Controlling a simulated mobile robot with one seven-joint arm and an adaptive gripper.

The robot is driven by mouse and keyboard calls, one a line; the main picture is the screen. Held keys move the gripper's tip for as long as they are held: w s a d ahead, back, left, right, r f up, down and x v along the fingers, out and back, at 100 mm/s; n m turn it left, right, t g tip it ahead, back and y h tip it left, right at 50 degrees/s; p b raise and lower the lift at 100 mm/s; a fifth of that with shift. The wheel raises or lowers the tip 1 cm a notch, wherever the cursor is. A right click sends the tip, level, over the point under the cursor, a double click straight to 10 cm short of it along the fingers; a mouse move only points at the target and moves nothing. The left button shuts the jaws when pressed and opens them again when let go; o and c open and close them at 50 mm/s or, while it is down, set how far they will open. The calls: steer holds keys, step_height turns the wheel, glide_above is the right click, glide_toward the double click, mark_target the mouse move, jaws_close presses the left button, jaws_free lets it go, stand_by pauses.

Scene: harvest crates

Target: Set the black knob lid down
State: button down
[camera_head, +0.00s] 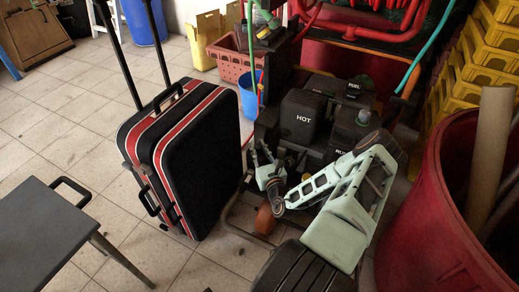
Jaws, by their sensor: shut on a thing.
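My gripper (262,163) is at the end of my pale green arm, low in the middle of the camera_head view, just right of the black suitcase. It is small here and its fingers point up and to the left. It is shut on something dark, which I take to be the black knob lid. The lid's outline and knob blend into the dark things behind, so I cannot tell its tilt or whether it touches anything.
The black suitcase (215,150) with red stripes stands close on the left. A black box (304,118) marked HOT stands behind my gripper among dark clutter. A red barrel (435,215) is at right. A grey table (35,235) is at lower left, with open tiled floor beyond.

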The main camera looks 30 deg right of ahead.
steer(key=shift+f, duration=0.55)
steer(key=c, duration=1.7)
jaws_free()
